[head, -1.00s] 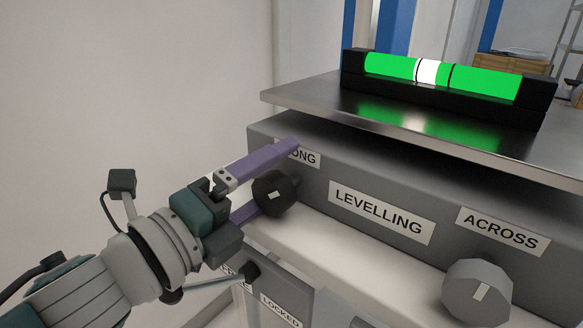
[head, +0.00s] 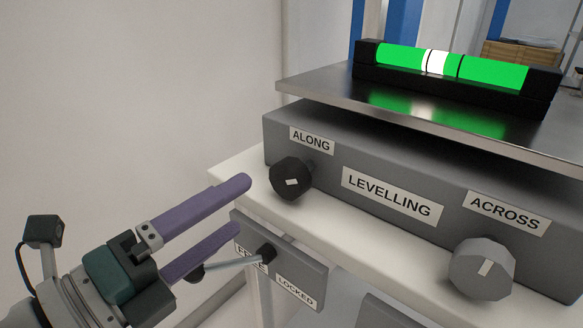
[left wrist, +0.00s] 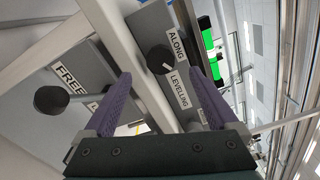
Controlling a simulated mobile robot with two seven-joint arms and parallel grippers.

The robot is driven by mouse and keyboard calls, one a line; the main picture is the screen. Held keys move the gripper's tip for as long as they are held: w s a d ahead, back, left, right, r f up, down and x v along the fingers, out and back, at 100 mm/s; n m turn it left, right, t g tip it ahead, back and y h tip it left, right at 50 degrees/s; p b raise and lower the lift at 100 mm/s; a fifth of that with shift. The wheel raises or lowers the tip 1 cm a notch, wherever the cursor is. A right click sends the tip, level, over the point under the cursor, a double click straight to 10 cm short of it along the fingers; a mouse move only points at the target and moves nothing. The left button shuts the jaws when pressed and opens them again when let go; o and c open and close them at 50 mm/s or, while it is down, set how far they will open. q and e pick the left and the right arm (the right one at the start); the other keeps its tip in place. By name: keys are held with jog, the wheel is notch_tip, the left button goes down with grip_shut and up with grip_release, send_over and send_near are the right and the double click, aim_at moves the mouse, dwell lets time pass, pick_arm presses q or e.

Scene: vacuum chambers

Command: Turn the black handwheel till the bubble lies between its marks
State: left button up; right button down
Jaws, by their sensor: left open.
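The black handwheel (head: 291,179) sits under the ALONG label on the grey levelling unit; its white pointer mark shows. It also appears in the left wrist view (left wrist: 160,59), between and beyond the fingers. The green bubble vial (head: 497,74) lies in a black holder on the metal plate. Its white bubble (head: 436,62) is at the left black mark, with its left end at or slightly across that mark and its right end short of the right mark. My left gripper (head: 241,206) is open and empty, left of and below the handwheel, apart from it.
A grey knob (head: 482,269) sits under the ACROSS label at the right. Just beyond my lower finger is a lock lever with a black knob (head: 265,252) on a panel marked FREE and LOCKED. The white ledge (head: 340,220) lies below the handwheel. Space at left is clear.

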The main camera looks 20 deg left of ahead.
pick_arm(q)
jog(key=shift+s+a, duration=0.1)
jog(key=shift+s, duration=0.2)
dwell(0.4)
jog(key=v, duration=1)
